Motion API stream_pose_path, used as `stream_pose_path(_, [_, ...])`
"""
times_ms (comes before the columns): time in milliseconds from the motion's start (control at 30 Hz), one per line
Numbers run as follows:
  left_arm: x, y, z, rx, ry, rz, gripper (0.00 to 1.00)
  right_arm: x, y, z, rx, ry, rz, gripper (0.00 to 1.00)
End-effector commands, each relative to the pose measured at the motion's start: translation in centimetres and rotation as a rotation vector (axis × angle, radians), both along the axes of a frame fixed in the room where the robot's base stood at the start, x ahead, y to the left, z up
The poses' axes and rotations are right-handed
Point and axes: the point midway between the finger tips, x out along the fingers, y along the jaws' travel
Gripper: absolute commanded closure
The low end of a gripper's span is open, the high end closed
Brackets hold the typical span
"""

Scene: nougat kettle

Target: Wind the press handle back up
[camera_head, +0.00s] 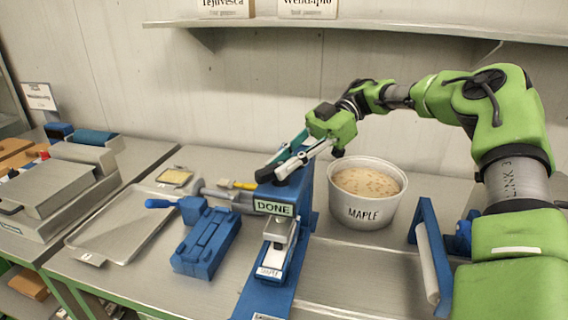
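The blue press (267,296) stands in the middle of the bench, with a DONE label on its front and a metal plunger below that label. A teal bar (287,150), possibly its handle, slants up at the top of the press. My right gripper (278,172) reaches in from the right, with its black fingertips at the press top, close beside the teal bar. Its finger gap is too small to tell whether it holds anything. A grey shaft with a blue-tipped lever (161,203) sticks out to the left of the press. My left gripper is out of view.
A white MAPLE tub (366,212) stands right of the press. A blue frame with a white roller (432,268) is farther right. A blue block (206,245) and a metal tray (122,232) lie to the left. A shelf (370,30) runs above along the wall.

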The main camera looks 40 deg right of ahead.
Motion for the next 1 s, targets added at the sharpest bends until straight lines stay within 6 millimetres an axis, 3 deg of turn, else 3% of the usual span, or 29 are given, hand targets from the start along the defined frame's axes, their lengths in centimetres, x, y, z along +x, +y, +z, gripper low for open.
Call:
stream_pose_path(33, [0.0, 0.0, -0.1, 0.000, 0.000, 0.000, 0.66, -0.3, 0.1, -0.6, -0.006, 0.011, 0.007, 0.74])
stream_pose_path(67, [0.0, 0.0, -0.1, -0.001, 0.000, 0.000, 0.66, -0.2, 0.1, -0.5, -0.005, 0.011, 0.007, 0.68])
stream_pose_path(467, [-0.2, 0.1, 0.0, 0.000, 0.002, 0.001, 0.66, -0.1, -0.2, -0.1, -0.002, 0.004, 0.002, 0.68])
stream_pose_path(1000, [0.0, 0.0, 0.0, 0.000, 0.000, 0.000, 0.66, 0.2, -5.6, 2.0, -0.005, 0.006, 0.002, 0.68])
